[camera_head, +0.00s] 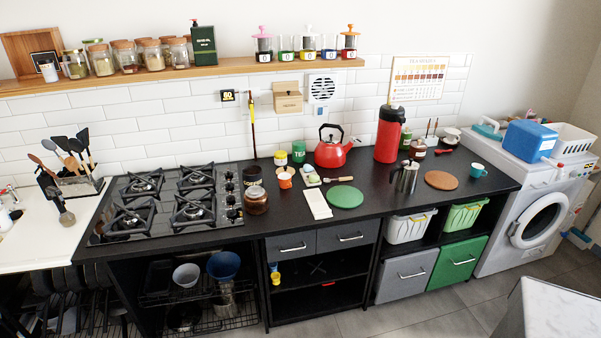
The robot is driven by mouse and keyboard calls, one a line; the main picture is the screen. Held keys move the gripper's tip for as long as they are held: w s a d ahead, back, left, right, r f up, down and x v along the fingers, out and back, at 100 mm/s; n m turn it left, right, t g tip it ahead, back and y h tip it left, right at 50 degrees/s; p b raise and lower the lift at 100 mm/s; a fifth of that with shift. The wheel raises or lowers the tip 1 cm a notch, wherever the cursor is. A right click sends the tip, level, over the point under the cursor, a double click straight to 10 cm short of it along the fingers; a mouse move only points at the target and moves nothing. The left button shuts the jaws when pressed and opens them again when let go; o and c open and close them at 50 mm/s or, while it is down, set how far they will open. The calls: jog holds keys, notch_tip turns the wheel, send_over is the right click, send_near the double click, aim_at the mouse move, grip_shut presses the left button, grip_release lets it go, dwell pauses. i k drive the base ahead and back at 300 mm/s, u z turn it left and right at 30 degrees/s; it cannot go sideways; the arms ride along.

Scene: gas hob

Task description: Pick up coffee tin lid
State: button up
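A black tin (252,174) stands on the dark counter just right of the hob, behind a brown glass jar (256,201). It may be the coffee tin, but its label is too small to read. I cannot make out a separate coffee tin lid for certain. A green tin (299,153) stands farther back, with a yellow-topped tin (281,159) to its left. My gripper is not in view.
The gas hob (190,213) fills the counter's left side. A red kettle (331,149), a red flask (388,136), a white board (317,204), a green round mat (345,197) and a moka pot (405,177) stand rightward. A shelf (195,73) holding jars runs above.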

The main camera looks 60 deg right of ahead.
aim_at(289, 170)
jog(key=z, duration=0.8)
jog(key=k, duration=0.6)
jog(key=z, duration=0.1)
jog(key=i, duration=0.6)
jog(key=z, duration=0.1)
